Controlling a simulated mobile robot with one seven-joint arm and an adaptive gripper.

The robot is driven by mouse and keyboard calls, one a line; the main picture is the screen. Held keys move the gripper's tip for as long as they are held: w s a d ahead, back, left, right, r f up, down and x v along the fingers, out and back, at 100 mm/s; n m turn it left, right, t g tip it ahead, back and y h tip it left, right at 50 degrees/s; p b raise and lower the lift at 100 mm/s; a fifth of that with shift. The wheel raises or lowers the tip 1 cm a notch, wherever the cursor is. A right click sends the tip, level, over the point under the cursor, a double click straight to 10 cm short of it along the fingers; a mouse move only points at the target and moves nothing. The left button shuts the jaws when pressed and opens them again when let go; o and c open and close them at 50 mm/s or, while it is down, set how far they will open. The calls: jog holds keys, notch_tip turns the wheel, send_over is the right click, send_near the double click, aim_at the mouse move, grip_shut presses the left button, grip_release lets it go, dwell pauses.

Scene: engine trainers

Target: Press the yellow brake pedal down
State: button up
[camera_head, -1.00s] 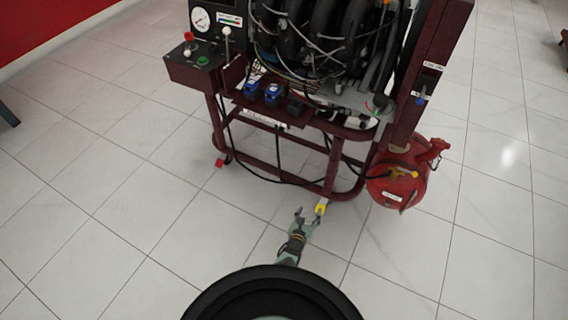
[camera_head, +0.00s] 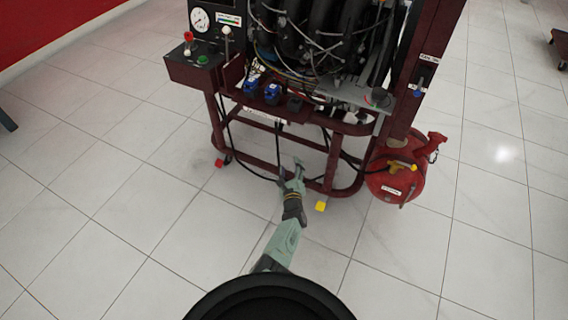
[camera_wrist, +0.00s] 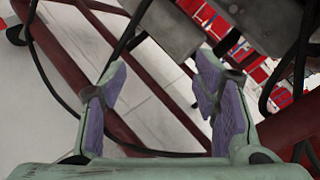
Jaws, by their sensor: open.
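The yellow brake pedal (camera_head: 320,206) is a small yellow piece low at the front foot of the dark red engine trainer frame (camera_head: 330,175), just above the floor. My gripper (camera_head: 293,170) is left of and beyond it in the head view, apart from it, near the lower frame bars. In the wrist view my gripper (camera_wrist: 158,85) has its two purple-lined fingers spread with nothing held between them. The yellow pedal is not seen in the wrist view. Whether the pedal is up or down is too small to tell.
A red tank (camera_head: 395,180) stands right of the frame. A black cable (camera_wrist: 122,45) and red frame bars (camera_wrist: 65,65) run close to my fingers. A small red piece (camera_head: 219,162) is at the left foot. The tiled floor (camera_head: 130,220) in front is clear.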

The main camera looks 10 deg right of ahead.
jog(key=shift+w+a+r+n+y, duration=0.2)
jog(key=shift+w+a+r+n, duration=0.25)
jog(key=shift+r, duration=0.2)
jog(key=shift+w+a+r+n+y, duration=0.2)
jog(key=shift+w+a+r+n, duration=0.1)
jog(key=shift+a+r+n, duration=0.3)
jog(key=shift+d, duration=0.1)
